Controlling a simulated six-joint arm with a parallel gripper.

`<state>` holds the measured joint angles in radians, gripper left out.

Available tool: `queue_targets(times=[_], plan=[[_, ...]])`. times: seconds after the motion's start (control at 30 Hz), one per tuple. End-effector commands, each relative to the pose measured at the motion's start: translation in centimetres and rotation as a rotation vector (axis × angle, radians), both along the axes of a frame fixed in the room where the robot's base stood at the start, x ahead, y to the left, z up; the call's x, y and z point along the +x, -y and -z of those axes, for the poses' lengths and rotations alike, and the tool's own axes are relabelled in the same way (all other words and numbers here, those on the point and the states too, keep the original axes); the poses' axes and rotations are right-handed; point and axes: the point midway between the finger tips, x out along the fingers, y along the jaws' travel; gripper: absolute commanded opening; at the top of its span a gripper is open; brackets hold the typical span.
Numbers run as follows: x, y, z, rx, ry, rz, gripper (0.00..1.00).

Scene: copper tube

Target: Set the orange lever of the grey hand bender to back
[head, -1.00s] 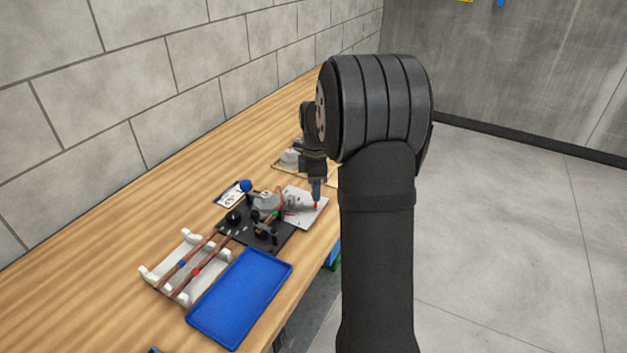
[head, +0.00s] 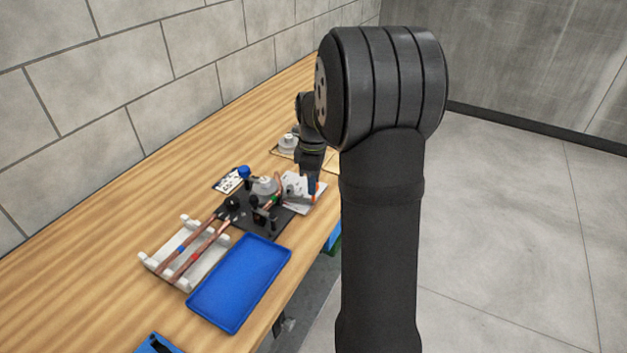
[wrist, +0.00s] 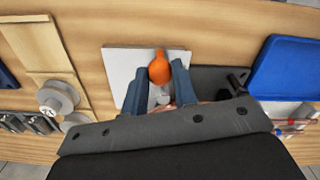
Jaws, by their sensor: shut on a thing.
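The orange lever (wrist: 159,68) stands out over a pale plate (wrist: 118,66) in the wrist view, with its rounded orange end between my two blue fingers. My gripper (wrist: 159,82) is shut on the lever. A small grey part, seemingly of the grey hand bender (wrist: 163,98), shows between the fingers below the orange end; most of the bender is hidden by my gripper. In the head view, my gripper (head: 312,188) is low over the pale plate (head: 300,204), and only a sliver of orange shows beside it.
A blue tray (head: 240,283) lies in front. Bare wood shows at left.

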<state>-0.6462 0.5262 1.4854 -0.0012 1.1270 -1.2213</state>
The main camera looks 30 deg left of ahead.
Motion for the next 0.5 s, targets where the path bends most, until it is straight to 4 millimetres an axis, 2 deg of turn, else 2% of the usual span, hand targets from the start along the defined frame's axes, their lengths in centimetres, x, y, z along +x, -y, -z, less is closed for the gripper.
queue_targets(times=[0.03,0.13,0.5], plan=[[-0.17,0.01,-0.08,0.000,-0.004,0.000,0.28],[-0.17,0.01,-0.07,-0.001,-0.005,0.000,0.47],[-0.09,0.00,-0.50,-0.001,-0.002,-0.001,0.48]])
